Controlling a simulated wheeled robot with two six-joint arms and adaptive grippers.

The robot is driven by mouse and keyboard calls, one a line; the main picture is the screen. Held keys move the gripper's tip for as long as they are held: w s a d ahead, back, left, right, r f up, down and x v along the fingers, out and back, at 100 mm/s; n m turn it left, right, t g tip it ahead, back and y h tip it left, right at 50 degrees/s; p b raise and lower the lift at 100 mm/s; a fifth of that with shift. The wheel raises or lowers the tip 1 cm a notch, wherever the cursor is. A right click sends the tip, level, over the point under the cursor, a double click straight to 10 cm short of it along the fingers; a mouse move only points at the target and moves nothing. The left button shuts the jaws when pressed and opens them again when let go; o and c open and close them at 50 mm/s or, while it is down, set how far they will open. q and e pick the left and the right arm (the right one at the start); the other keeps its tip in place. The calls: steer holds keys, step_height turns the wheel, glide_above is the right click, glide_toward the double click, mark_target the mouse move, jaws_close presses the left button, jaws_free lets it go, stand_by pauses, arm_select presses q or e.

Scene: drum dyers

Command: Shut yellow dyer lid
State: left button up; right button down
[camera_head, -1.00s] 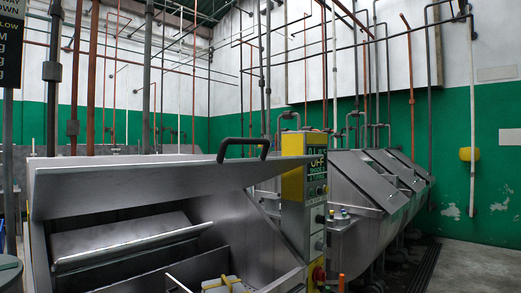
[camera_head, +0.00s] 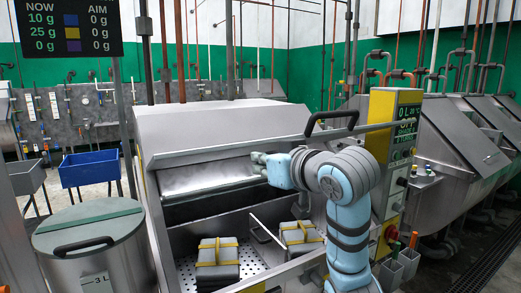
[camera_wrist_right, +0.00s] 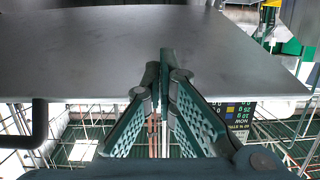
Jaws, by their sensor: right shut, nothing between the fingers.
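The dyer with the yellow-sided control panel (camera_head: 396,105) stands in the middle of the head view. Its grey metal lid (camera_head: 225,122) is raised, leaving the front opening uncovered. A black bar handle (camera_head: 331,122) sits on the lid's front edge, towards the right. My right gripper (camera_head: 257,161) reaches in front of the opening, just below the lid edge and left of the handle; its fingertips are small here. In the right wrist view the fingers (camera_wrist_right: 163,65) are together and empty, against the lid's broad grey surface (camera_wrist_right: 110,50), with the handle (camera_wrist_right: 38,125) at left. Contact cannot be told. My left gripper is out of view.
More dyers (camera_head: 455,140) line the right side. A weight display (camera_head: 66,28) hangs upper left.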

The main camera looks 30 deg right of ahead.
steer(key=s+d+r+t, duration=0.1)
steer(key=s+r, duration=0.2)
steer(key=r, duration=0.2)
steer(key=s+r+t, duration=0.1)
steer(key=s+r, duration=0.2)
steer(key=r, duration=0.3)
steer(key=w, duration=0.9)
steer(key=shift+w+f+b, duration=0.3)
steer(key=shift+w, duration=0.1)
steer(key=f, duration=0.2)
steer(key=s+f, duration=0.1)
steer(key=f, duration=0.1)
steer(key=shift+d, duration=0.2)
steer(key=shift+a+f+b, duration=0.1)
steer(key=shift+b, duration=0.25)
